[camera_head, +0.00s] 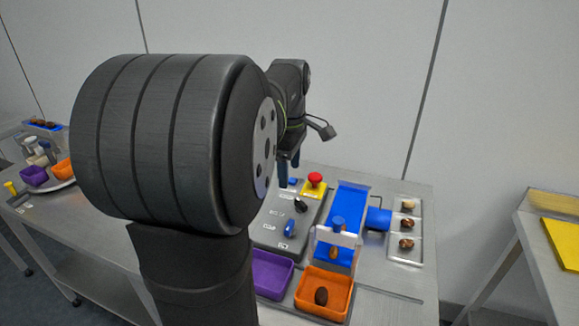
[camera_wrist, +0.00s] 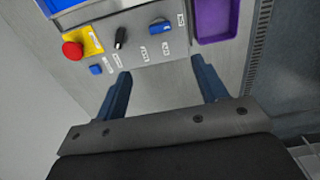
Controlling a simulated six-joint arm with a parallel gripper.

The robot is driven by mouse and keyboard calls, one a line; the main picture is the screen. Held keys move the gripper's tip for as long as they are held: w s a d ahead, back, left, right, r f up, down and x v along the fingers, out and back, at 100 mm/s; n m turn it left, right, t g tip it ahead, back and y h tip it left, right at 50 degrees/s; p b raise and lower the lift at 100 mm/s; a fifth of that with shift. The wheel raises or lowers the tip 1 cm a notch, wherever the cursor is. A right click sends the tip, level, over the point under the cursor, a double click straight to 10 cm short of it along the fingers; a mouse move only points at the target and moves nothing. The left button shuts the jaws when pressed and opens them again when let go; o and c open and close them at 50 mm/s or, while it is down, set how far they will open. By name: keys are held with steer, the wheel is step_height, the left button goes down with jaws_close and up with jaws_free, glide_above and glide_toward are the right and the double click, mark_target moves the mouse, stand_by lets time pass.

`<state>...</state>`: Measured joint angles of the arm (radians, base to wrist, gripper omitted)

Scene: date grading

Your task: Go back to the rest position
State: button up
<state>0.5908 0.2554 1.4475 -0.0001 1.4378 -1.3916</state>
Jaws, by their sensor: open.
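My gripper (camera_wrist: 160,88) shows in the wrist view with its two blue fingers spread apart and nothing between them. It hangs over the bare metal table beside the control panel (camera_wrist: 138,35). In the head view the gripper (camera_head: 289,165) is partly hidden behind my own arm, and its blue fingers point down behind the left part of the panel. The panel carries a red mushroom button on a yellow base (camera_head: 314,181), a black knob (camera_head: 301,206), a blue knob (camera_head: 290,229) and a small blue button (camera_wrist: 96,70).
Right of the panel is a blue belt (camera_head: 349,208). An orange bin (camera_head: 342,308) holding one dark date (camera_head: 321,296) and a purple bin (camera_head: 267,274) stand in front. A tray (camera_head: 406,257) holds several dates at the right. More bins stand far left; my arm hides the middle.

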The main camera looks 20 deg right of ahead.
mark_target(290, 224)
steer(key=shift+f, duration=0.1)
step_height(290, 224, down, 17)
steer(key=shift+f, duration=0.2)
stand_by(0.6)
steer(key=shift+r, duration=0.15)
steer(key=shift+f, duration=0.2)
steer(key=m, duration=0.3)
steer(key=shift+r+m, duration=0.1)
steer(key=shift+m, duration=0.3)
steer(key=m, duration=0.4)
steer(key=shift+m, duration=0.3)
steer(key=m, duration=0.4)
steer(key=shift+m, duration=0.4)
steer(key=m, duration=0.4)
stand_by(1.2)
